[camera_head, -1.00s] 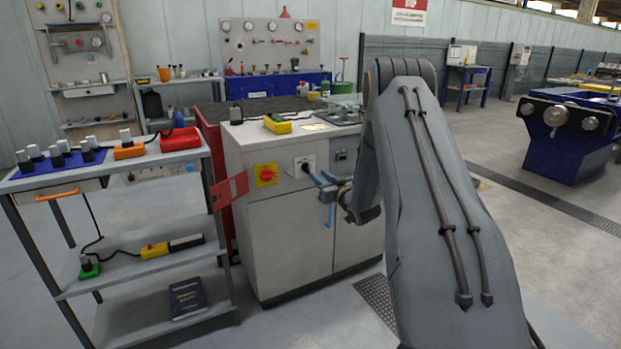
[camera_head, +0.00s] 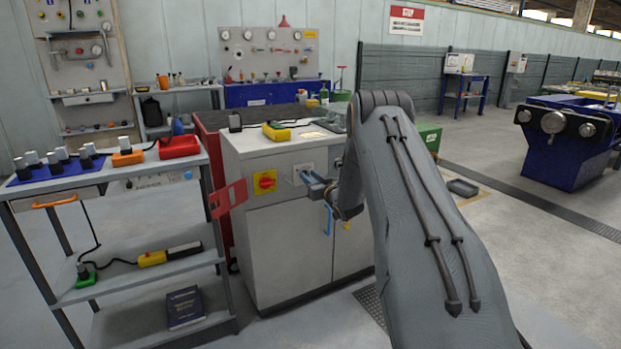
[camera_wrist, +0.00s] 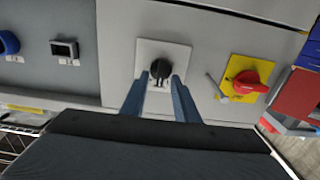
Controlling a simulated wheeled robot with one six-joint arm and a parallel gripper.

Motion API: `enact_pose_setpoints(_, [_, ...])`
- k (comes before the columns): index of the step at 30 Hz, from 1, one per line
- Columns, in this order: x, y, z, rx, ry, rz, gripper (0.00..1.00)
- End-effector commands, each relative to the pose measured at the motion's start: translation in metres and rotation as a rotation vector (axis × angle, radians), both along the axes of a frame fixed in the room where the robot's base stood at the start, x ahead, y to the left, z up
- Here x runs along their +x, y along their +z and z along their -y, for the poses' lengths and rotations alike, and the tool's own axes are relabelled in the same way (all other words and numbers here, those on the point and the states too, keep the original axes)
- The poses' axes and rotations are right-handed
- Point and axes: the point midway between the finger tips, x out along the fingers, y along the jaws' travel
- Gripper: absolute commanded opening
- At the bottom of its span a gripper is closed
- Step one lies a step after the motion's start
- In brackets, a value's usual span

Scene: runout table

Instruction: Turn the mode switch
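The mode switch (camera_wrist: 160,70) is a black rotary knob on a pale square plate (camera_wrist: 176,52) on the front of the grey cabinet. In the wrist view my gripper (camera_wrist: 161,80) has its two blue fingers on either side of the knob, with a gap between them. I cannot tell whether the fingers touch the knob. In the head view my gripper (camera_head: 309,178) points at the cabinet front and hides most of the knob, with part of the plate (camera_head: 304,168) showing.
A red rotary switch (camera_head: 265,182) on a yellow plate sits left of the mode switch. It also shows at the right of the wrist view (camera_wrist: 247,82). A red hinged panel (camera_head: 228,197) sticks out between cabinet and grey cart (camera_head: 130,271). A yellow device (camera_head: 277,132) lies on top.

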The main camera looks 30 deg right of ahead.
Motion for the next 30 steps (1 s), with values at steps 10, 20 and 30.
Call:
enact_pose_setpoints(10, [-0.0003, 0.0000, 0.0003, 0.001, 0.000, 0.000, 0.00])
enact_pose_setpoints(20, [-0.0004, -0.0002, 0.0015, 0.100, 0.000, -0.003, 0.00])
enact_pose_setpoints(30, [-0.0004, -0.0011, 0.0046, 0.370, -0.001, -0.013, 0.00])
